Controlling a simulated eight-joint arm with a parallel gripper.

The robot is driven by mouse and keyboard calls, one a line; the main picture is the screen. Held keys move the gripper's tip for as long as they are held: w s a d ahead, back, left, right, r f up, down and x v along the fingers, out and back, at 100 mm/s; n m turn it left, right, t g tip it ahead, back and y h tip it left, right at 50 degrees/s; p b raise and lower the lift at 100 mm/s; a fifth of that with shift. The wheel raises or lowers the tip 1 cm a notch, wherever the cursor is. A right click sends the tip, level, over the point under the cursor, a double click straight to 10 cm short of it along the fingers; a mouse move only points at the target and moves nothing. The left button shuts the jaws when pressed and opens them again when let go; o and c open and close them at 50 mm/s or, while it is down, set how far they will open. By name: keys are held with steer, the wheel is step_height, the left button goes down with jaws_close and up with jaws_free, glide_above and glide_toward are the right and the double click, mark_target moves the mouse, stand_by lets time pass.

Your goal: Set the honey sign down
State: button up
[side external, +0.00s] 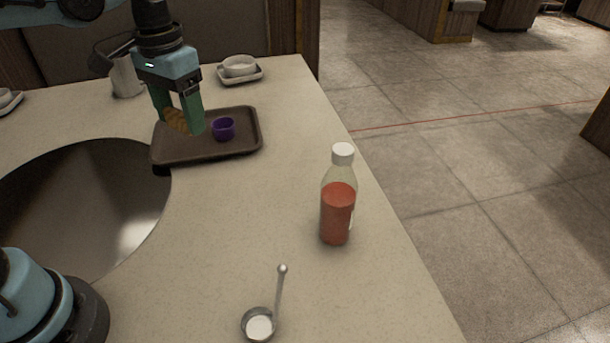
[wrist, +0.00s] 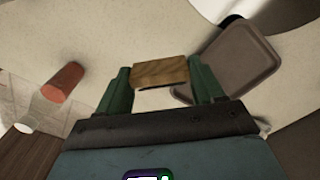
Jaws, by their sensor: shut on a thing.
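The honey sign appears to be the small wooden block (side external: 176,121), which also shows in the wrist view (wrist: 160,71) with its wood grain. My gripper (side external: 183,124) is shut on it, with one green finger at each side. In the side view the sign overlaps the left part of the brown tray (side external: 170,157). In the wrist view it appears over the counter beside the tray (wrist: 222,62). Its exact height is hard to tell. No lettering shows on the visible face.
A purple cup (side external: 223,129) sits on the tray. A red sauce bottle (side external: 338,205) stands upright near the counter's right edge. A ladle (side external: 281,290) rests in front. White dishes (side external: 240,68) stand behind. The middle counter (side external: 235,215) is clear.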

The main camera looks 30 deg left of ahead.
steer(key=w+d+f+m, duration=0.1)
steer(key=d+f+m, duration=0.1)
steer(key=d+m, duration=0.45)
steer(key=m, duration=2)
glide_above(357, 302)
step_height(357, 302, down, 8)
steer(key=shift+m, duration=0.25)
steer(key=shift+f, duration=3.9)
steer(key=shift+f, duration=0.1)
steer(key=o, duration=1)
